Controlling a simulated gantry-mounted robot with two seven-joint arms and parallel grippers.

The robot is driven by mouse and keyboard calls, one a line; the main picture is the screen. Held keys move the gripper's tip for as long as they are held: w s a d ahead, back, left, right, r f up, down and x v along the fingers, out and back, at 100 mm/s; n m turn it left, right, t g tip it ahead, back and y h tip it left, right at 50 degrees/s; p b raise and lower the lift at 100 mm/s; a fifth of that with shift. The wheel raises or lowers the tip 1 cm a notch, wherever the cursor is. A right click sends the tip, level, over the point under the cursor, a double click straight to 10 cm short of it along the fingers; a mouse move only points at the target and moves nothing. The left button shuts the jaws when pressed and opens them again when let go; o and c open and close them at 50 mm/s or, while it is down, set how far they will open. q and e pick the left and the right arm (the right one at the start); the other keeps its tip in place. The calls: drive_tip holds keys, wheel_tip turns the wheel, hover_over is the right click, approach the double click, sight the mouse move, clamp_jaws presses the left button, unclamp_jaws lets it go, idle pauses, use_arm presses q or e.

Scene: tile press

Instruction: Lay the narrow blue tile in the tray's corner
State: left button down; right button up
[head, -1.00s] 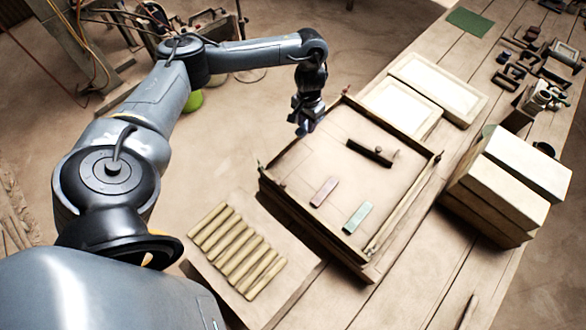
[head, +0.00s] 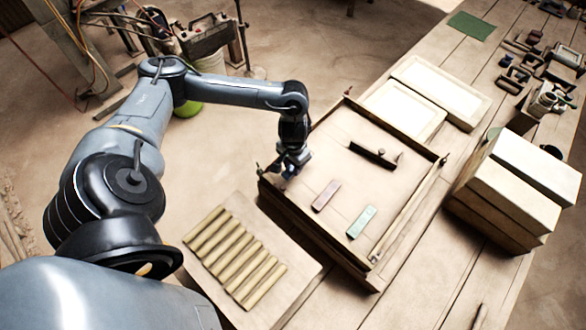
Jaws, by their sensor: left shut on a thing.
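The tray (head: 414,215) is a shallow wooden box with a raised rim in the middle of the head view. My left gripper (head: 290,168) is shut at the tray's left corner, over or just inside the rim. A small blue piece, the narrow blue tile (head: 289,173), shows at its fingertips, mostly hidden by the jaws. I cannot tell whether the tile touches the tray floor. A pink tile (head: 326,195) and a pale green tile (head: 361,221) lie apart on the tray floor. My right gripper is not in view.
A dark bar with a knob (head: 373,156) lies in the tray's far part. Several wooden sticks (head: 235,254) lie on a board in front. Pale panels (head: 440,88) lie behind, and stacked boxes (head: 510,190) stand at right.

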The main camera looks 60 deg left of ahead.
use_arm(q)
wheel_tip(320, 180, down, 2)
drive_tip(key=shift+f, duration=0.3)
drive_tip(key=shift+f, duration=0.1)
drive_tip(key=c, duration=0.8)
unclamp_jaws()
